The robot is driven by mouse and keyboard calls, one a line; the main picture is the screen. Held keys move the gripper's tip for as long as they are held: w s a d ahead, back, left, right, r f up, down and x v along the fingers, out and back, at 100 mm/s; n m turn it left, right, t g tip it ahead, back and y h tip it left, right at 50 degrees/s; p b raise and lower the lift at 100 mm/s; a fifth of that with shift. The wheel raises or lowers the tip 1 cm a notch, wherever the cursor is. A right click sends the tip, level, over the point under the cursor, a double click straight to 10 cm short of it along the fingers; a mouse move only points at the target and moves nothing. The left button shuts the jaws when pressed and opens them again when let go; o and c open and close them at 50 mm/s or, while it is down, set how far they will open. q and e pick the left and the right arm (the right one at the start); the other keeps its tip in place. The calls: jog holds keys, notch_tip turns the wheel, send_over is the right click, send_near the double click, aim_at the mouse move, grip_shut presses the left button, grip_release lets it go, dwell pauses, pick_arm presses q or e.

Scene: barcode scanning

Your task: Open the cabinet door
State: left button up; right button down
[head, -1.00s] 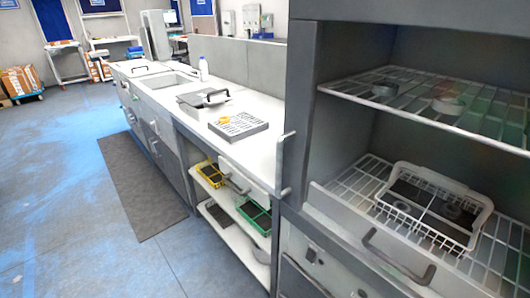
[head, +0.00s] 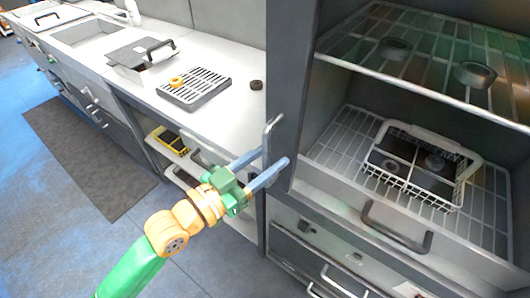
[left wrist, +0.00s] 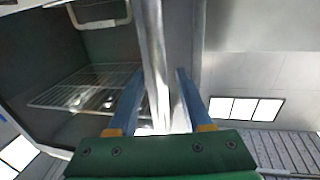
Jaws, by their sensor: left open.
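The grey cabinet (head: 290,75) fills the right of the head view. A pale vertical handle (head: 273,128) stands out at its left front edge. The shelves inside are visible, and I cannot tell whether a clear door pane covers them. My left gripper (head: 275,157) has two blue fingers, open, reaching the handle's lower part. In the left wrist view, the handle (left wrist: 154,45) runs upright between the spread fingers of the gripper (left wrist: 158,75). Contact with either finger cannot be told. My right gripper is not in view.
A white wire basket (head: 462,185) sits on the lower rack, with round dark parts (head: 474,74) on the upper one. A white counter (head: 215,125) left of the cabinet bears a slotted tray (head: 195,90). Below the cabinet opening is a dark drawer handle (head: 397,236). Floor is clear at left.

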pick_arm(q)
jog(key=shift+a, duration=0.1)
grip_shut()
dwell(1.3)
